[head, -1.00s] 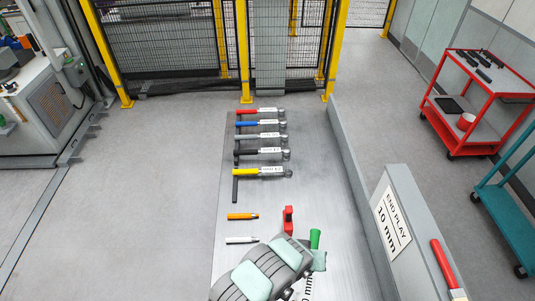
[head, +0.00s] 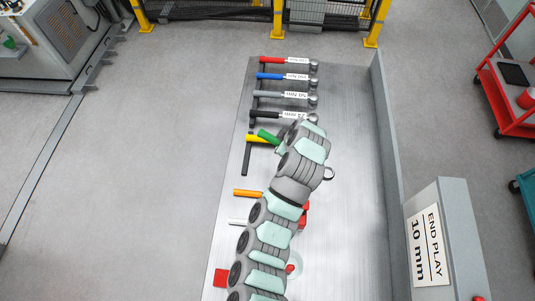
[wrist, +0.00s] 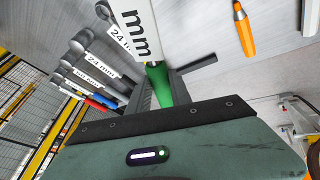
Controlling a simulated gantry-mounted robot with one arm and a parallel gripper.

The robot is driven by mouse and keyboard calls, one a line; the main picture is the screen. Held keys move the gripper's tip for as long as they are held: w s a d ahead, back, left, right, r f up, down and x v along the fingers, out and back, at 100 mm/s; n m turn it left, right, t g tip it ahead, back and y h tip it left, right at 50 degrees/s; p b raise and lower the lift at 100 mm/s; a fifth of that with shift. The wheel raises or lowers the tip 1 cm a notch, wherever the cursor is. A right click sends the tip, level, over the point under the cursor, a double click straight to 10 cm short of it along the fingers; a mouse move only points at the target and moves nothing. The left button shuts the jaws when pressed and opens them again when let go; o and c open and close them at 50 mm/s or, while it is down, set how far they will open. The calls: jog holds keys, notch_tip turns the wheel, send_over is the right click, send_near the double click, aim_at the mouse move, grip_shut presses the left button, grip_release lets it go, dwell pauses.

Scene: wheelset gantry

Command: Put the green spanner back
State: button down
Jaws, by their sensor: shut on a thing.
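My gripper (wrist: 160,78) is shut on the green spanner. In the wrist view its green handle (wrist: 161,88) is between the fingers, with a white label marked "mm" beyond. In the head view the green handle (head: 268,136) sticks out left of my arm, over the yellow-handled spanner (head: 256,139). A metal ring (head: 329,173) shows right of my arm, roughly in line with the handle. My arm hides the middle of the green spanner and most of the yellow one. I cannot tell how high it is held.
Spanners with red (head: 271,60), blue (head: 270,76), grey (head: 268,94) and black (head: 265,114) handles lie in a row on the grey bench (head: 350,200). An orange marker (head: 247,193) lies nearer. An "END PLAY 10 mm" block (head: 428,245) stands right. The bench's right strip is clear.

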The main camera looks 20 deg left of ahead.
jog(key=s+a+f+n+g+y+b, duration=0.1)
jog(key=s+a+f+n+g, duration=0.1)
jog(key=a+f+n, duration=0.3)
jog(key=shift+f+n, duration=0.2)
jog(key=shift+n, duration=0.1)
jog(key=shift+s, duration=0.1)
jog(key=shift+f+b, duration=0.15)
jog(key=shift+b, duration=0.55)
notch_tip(320, 180, down, 8)
jog(key=b, duration=0.6)
jog(key=shift+b, duration=0.35)
jog(key=shift+f+b, duration=0.25)
jog(key=shift+b, duration=0.15)
jog(key=c, duration=1.1)
grip_release()
